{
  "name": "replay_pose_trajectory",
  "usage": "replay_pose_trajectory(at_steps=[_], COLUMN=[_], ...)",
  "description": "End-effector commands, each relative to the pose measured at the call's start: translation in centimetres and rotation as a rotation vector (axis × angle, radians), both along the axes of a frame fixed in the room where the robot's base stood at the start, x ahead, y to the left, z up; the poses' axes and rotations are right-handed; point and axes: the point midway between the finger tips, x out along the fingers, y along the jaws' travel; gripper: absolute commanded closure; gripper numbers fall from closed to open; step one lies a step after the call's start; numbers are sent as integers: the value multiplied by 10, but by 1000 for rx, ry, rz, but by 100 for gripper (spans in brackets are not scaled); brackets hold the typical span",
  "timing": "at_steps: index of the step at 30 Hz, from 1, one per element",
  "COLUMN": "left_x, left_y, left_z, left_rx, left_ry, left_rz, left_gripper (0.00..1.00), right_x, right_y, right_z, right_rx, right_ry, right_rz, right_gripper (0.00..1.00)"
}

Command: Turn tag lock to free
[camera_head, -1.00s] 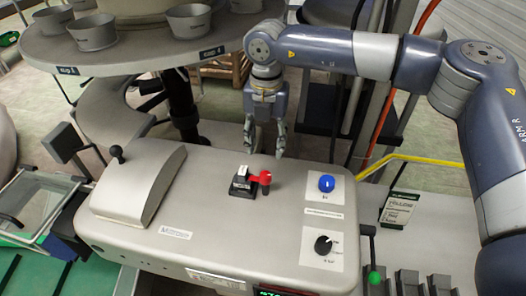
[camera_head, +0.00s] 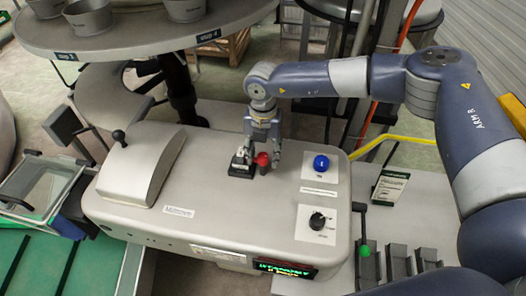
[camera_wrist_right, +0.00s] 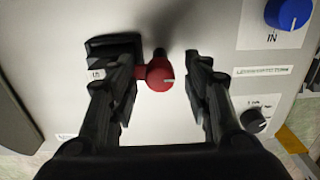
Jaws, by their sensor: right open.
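The tag lock is a small black block (camera_head: 240,167) with a red lever and round red knob (camera_head: 262,160) on top of the grey machine. In the right wrist view the red knob (camera_wrist_right: 160,75) lies between the two fingers of my right gripper (camera_wrist_right: 165,95), with a gap on its right side; the left finger is close to the red arm. The black block (camera_wrist_right: 112,48) is partly hidden behind the left finger. My right gripper (camera_head: 262,158) is open, pointing down over the lock. My left gripper is not in view.
A blue knob (camera_head: 321,163) and a black dial (camera_head: 318,221) sit on white plates to the right. A grey hump with a black lever (camera_head: 119,137) is at left. A green-tipped lever (camera_head: 364,250) stands at the machine's right end. A round table (camera_head: 130,45) is behind.

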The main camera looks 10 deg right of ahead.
Motion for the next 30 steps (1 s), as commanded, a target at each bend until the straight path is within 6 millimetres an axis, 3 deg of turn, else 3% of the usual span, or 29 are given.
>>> replay_pose_trajectory(at_steps=[2, 6, 8, 20, 30], left_x=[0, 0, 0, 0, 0], left_y=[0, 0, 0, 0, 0], left_z=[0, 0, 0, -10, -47], left_rx=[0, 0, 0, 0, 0], left_ry=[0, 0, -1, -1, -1], left_rz=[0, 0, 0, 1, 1], left_gripper=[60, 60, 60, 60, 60], right_x=[0, 0, 0, 0, 1], right_y=[0, 0, 0, 0, 0], right_z=[0, 0, 0, -2, -5], right_rx=[0, 0, 0, 0, 1], right_ry=[0, 0, 0, 0, -3], right_rz=[0, 0, 0, 50, 288], right_gripper=[57, 89, 99, 99, 99])
